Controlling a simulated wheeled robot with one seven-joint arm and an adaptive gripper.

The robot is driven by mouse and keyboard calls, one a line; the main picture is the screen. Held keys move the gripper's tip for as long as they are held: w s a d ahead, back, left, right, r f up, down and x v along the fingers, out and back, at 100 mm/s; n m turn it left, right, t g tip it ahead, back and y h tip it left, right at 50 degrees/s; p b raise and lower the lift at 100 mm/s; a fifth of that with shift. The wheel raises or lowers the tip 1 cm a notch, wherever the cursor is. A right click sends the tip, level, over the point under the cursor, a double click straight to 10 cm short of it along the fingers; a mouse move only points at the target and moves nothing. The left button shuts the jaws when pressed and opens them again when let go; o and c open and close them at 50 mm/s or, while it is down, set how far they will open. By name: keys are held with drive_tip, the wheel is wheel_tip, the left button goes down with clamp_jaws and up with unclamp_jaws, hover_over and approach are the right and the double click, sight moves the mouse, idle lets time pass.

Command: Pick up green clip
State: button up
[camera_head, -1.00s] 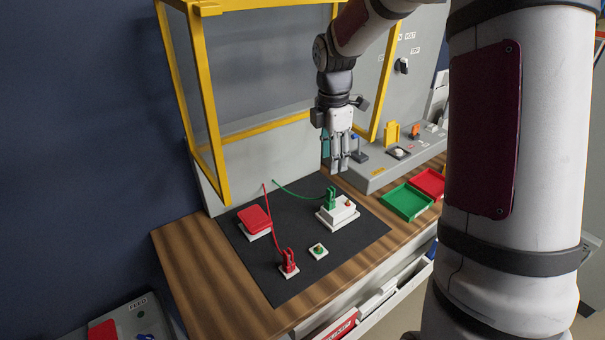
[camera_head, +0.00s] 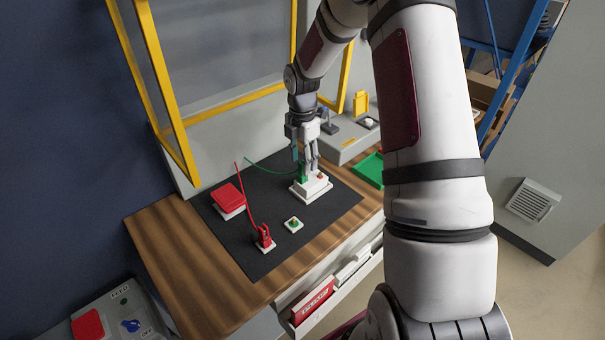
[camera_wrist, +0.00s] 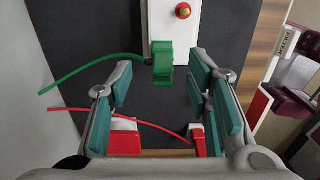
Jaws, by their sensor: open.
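The green clip (camera_head: 303,172) stands on a white block (camera_head: 318,189) on the black mat, with a green wire running off to the left. In the wrist view the green clip (camera_wrist: 162,67) shows near the top middle, with the white block (camera_wrist: 161,26) behind it. My gripper (camera_head: 311,166) is just above the white block, close to the clip. In the wrist view my gripper (camera_wrist: 160,85) has its teal pads spread apart, with the clip between or just beyond the tips. Nothing is held.
A red clip (camera_head: 264,237) with a red wire stands on a small white base. A red-topped box (camera_head: 228,198) and a small block with a green button (camera_head: 293,224) sit on the mat (camera_head: 270,262). A green tray (camera_head: 370,170) lies right. Yellow frame posts (camera_head: 160,100) rise behind.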

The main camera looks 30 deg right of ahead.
drive_tip(key=f, duration=0.5)
drive_tip(key=shift+s+a+f+p, duration=0.1)
drive_tip(key=shift+s+p, duration=0.1)
drive_tip(key=shift+p, duration=0.2)
clamp_jaws()
